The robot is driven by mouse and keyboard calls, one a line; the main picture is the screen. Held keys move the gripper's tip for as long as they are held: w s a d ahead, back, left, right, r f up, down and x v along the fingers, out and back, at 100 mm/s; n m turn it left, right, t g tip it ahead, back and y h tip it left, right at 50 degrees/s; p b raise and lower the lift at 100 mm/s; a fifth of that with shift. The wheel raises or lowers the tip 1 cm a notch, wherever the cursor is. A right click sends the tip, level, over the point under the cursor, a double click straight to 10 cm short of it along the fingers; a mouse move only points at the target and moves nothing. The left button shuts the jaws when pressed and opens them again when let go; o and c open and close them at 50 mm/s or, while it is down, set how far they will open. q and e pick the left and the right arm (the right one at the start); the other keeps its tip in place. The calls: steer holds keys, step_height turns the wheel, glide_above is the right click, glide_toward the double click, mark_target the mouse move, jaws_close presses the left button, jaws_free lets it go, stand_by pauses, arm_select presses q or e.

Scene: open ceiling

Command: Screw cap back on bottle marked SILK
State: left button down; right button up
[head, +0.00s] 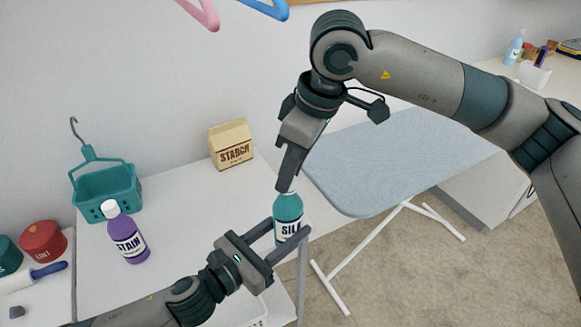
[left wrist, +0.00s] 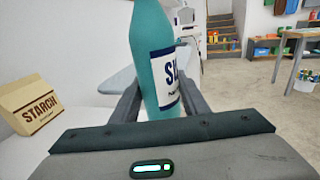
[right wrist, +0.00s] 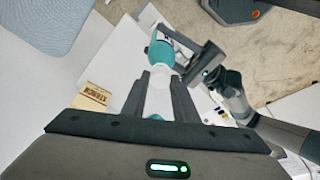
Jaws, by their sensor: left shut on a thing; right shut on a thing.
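The teal bottle marked SILK (head: 288,212) stands upright near the right edge of the white table. My left gripper (head: 274,232) is shut around its body, and the bottle also fills the middle of the left wrist view (left wrist: 154,60). My right gripper (head: 288,184) points down from above, its fingertips at the bottle's top. In the right wrist view, its fingers (right wrist: 160,85) are shut on a white cap (right wrist: 158,78) in line with the teal bottle (right wrist: 161,52). The fingers partly hide the cap, and I cannot tell how far it sits on the neck.
A purple STAIN bottle (head: 127,238) with a white cap, a teal basket (head: 106,190) and a STARCH bag (head: 231,145) stand on the table. A blue ironing board (head: 400,155) is at the right. Hangers (head: 203,14) hang above. The middle of the table is clear.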

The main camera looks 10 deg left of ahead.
steer(key=m+t, duration=0.1)
steer(key=m, duration=0.3)
steer(key=shift+s+m+h, duration=0.1)
steer(key=shift+m+h, duration=0.2)
steer(key=m, duration=0.4)
steer(key=shift+a+t+h, duration=0.15)
steer(key=shift+t+h, duration=0.25)
steer(key=m+h, duration=0.1)
steer(key=m, duration=0.3)
steer(key=shift+a, duration=0.15)
steer(key=m+h, duration=0.1)
steer(key=m, duration=0.2)
steer(key=shift+m, duration=0.4)
steer(key=o, duration=1)
